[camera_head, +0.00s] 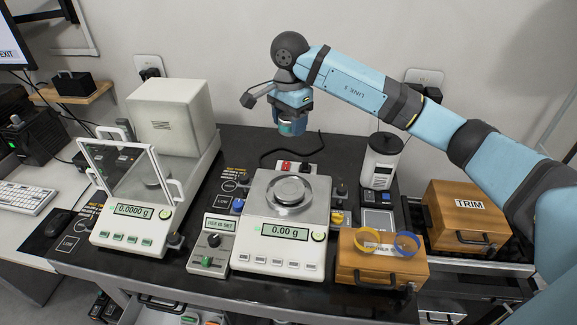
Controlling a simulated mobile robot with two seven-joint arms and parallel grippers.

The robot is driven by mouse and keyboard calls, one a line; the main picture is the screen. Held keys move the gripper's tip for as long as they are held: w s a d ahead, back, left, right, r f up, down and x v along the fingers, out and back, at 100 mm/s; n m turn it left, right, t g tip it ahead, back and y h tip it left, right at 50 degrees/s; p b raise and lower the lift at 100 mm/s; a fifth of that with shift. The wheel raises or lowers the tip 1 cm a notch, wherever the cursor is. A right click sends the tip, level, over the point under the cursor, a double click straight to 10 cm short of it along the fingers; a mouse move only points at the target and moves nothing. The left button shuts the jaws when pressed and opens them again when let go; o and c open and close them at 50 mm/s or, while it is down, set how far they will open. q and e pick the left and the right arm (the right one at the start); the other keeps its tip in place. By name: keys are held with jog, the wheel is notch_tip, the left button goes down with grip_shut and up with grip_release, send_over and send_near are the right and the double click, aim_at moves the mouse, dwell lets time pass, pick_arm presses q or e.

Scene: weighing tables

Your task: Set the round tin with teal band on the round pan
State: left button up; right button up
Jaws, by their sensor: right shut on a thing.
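My right gripper (292,113) comes in from the right and points down, shut on the round tin with teal band (290,127). The tin hangs in the air above and behind the middle balance, and the gripper hides its upper part. The round pan (289,191) is a shiny metal disc on top of the middle balance (283,232), whose display reads 0.00 g. My left gripper is not in view.
A glass-doored balance (130,222) reading 0.0000 g stands at left. A white-and-black device (381,160) stands behind right. A wooden box (382,262) with yellow and blue rings is at front right; a TRIM box (466,217) is farther right. A black cable (300,150) lies behind the balance.

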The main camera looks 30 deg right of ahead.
aim_at(289, 188)
jog(key=shift+f, duration=0.3)
notch_tip(289, 188, down, 19)
jog(key=shift+s+r+p, duration=0.1)
jog(key=shift+p, duration=0.9)
jog(key=shift+f, duration=0.25)
jog(key=o, duration=0.9)
